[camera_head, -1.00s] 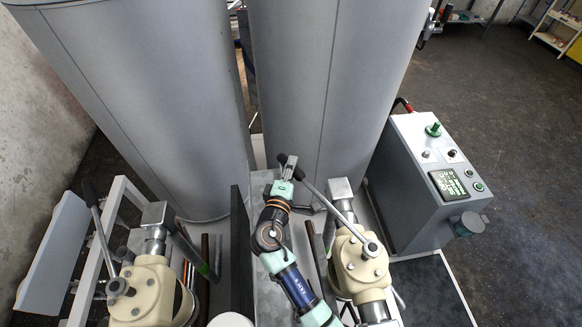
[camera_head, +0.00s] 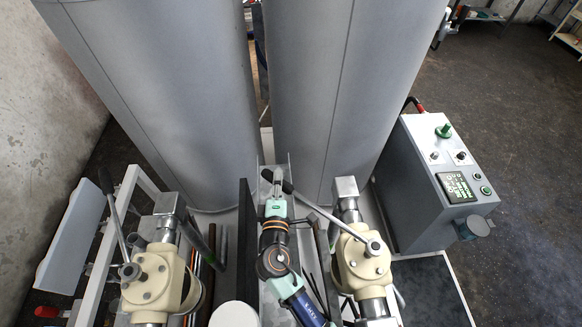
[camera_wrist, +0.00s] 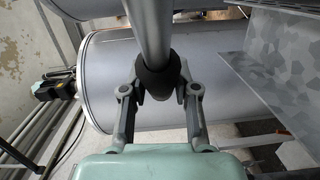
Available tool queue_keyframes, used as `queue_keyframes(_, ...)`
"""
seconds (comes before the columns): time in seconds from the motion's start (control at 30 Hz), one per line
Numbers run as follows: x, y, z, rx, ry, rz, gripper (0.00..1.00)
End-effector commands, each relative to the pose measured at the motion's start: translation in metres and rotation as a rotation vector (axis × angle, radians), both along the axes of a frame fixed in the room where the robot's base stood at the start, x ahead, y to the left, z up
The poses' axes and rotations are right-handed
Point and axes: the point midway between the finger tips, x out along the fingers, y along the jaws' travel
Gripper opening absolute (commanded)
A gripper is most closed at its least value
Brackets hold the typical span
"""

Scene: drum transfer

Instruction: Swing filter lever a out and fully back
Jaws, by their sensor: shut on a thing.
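The right cream-coloured filter housing (camera_head: 362,262) has a long metal lever (camera_head: 330,216) that points up-left from its hub. The lever's black end grip (camera_head: 287,187) is at my gripper (camera_head: 278,181). In the wrist view the grip (camera_wrist: 158,75) sits between the two fingers of my gripper (camera_wrist: 158,92), which is shut on it. The left cream filter housing (camera_head: 152,283) has a similar lever (camera_head: 116,225) with a dark grip, pointing up the picture, and nothing touches it. I cannot read any label that tells which lever is a.
Two large grey drums (camera_head: 160,90) (camera_head: 345,80) stand just beyond the levers. A dark upright plate (camera_head: 246,240) stands left of my arm, between the housings. A grey control cabinet (camera_head: 420,185) stands to the right. Open floor (camera_head: 515,130) lies beyond it.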

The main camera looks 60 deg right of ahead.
Motion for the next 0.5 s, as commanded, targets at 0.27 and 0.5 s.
queue_keyframes(0.27, 0.006, 0.050, 0.002, 0.001, 0.000, 0.166, 0.00)
queue_keyframes(0.5, 0.006, 0.071, 0.001, 0.001, 0.000, 0.240, 0.00)
